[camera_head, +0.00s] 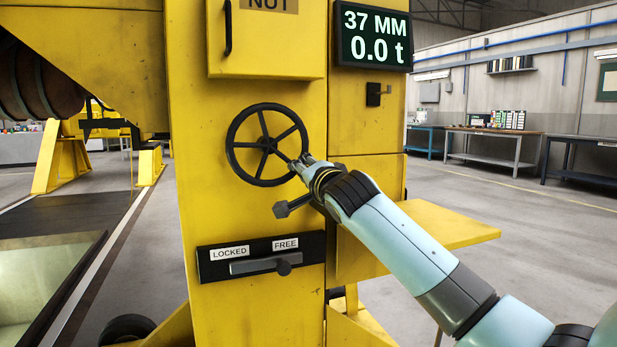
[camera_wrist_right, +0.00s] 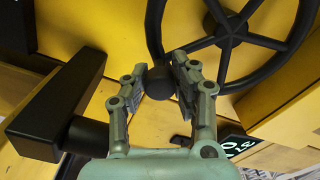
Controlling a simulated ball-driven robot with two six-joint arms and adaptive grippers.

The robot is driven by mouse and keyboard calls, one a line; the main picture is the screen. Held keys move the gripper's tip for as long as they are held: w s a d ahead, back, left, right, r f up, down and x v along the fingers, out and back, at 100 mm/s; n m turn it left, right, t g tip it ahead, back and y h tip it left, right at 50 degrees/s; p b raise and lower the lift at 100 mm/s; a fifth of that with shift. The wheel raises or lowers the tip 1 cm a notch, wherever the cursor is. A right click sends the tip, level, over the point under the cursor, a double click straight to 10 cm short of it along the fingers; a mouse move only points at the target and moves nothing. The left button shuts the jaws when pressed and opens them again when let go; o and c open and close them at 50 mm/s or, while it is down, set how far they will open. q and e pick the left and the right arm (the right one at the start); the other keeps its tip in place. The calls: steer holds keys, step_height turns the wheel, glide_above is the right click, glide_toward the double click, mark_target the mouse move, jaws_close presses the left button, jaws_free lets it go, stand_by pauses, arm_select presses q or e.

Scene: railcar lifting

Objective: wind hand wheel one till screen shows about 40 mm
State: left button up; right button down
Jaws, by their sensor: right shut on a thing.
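The black hand wheel (camera_head: 268,143) is mounted on the front of the yellow column, with several spokes and a round grip knob (camera_wrist_right: 160,83) at its rim. My right gripper (camera_head: 304,163) is at the lower right of the wheel rim. The right wrist view shows the gripper (camera_wrist_right: 160,78) shut on the knob, one finger on each side. The screen (camera_head: 374,38) at the upper right reads 37 MM and 0.0 t. My left gripper is not in view. Whether this is wheel one is not marked in the frames.
A black handle (camera_head: 292,206) sticks out just below my right gripper and looms close in the wrist view (camera_wrist_right: 60,105). Lower down is a lever (camera_head: 262,266) under LOCKED and FREE labels. A yellow shelf (camera_head: 440,228) juts out behind my right arm.

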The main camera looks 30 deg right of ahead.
steer(key=shift+w+a+f+m+b, duration=0.1)
steer(key=shift+a+f+m+b, duration=0.2)
steer(key=shift+f+m, duration=0.15)
steer(key=shift+a+f+m+b, duration=0.15)
steer(key=shift+f+m+b, duration=0.2)
steer(key=shift+m, duration=0.1)
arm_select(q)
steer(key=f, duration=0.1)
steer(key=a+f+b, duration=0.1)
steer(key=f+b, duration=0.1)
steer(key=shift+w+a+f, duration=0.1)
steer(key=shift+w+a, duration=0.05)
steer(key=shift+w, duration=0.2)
arm_select(e)
steer(key=a+m, duration=0.1)
steer(key=m, duration=0.1)
steer(key=a+f+m, duration=0.1)
steer(key=m, duration=0.1)
steer(key=shift+w+a, duration=0.3)
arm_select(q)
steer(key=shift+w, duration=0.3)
arm_select(e)
steer(key=shift+f, duration=0.1)
steer(key=c, duration=1.3)
jaws_free()
steer(key=shift+c, duration=0.2)
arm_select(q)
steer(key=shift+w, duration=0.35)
arm_select(e)
steer(key=shift+o, duration=1.3)
